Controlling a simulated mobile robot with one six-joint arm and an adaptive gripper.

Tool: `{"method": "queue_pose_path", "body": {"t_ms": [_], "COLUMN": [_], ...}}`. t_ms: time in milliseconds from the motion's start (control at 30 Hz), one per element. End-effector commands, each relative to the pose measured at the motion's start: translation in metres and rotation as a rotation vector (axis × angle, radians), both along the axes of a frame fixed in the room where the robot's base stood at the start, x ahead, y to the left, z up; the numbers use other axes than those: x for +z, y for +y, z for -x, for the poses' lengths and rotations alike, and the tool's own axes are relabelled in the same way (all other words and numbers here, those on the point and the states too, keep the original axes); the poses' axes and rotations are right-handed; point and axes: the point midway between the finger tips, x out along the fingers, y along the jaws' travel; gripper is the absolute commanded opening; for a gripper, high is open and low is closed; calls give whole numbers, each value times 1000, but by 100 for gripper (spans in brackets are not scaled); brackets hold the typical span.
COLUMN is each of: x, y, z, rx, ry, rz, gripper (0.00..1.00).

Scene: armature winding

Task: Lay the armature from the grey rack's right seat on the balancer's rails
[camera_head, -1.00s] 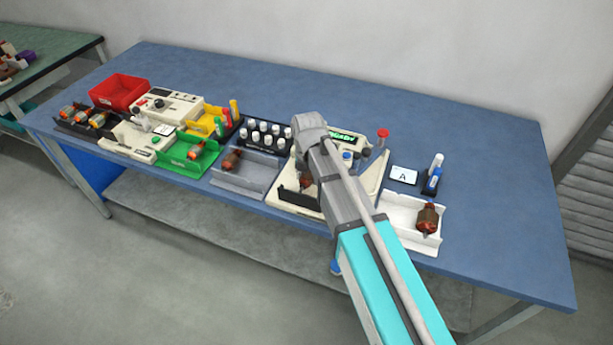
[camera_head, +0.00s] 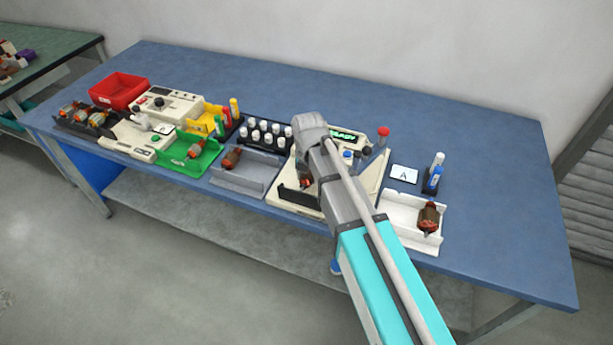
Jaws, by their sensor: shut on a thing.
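The grey rack (camera_head: 247,182) stands left of the balancer. One armature (camera_head: 232,158) lies in its left seat and its right seat is empty. The cream balancer (camera_head: 370,183) has a lit green display. My gripper (camera_head: 304,170) is over the balancer, pointing down, mostly hidden by my own arm. It is shut on an armature (camera_head: 306,182), of which a small copper-brown part shows left of the arm. My arm covers the rails, so I cannot tell whether the armature touches them.
A white tray (camera_head: 396,232) with another armature (camera_head: 428,217) stands at the right. A card marked A (camera_head: 404,174) and a dark bottle holder (camera_head: 430,183) are behind it. A dark rack of white-capped bottles (camera_head: 266,136) is behind the grey rack. The table's right end is clear.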

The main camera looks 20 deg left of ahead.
Motion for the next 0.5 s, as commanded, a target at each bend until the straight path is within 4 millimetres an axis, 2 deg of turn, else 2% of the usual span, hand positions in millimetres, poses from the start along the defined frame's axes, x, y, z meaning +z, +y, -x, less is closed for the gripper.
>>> {"method": "queue_pose_path", "body": {"t_ms": [500], "x": [-4], "y": [0], "z": [0], "rx": [0], "ry": [0], "rz": [0], "gripper": [0]}}
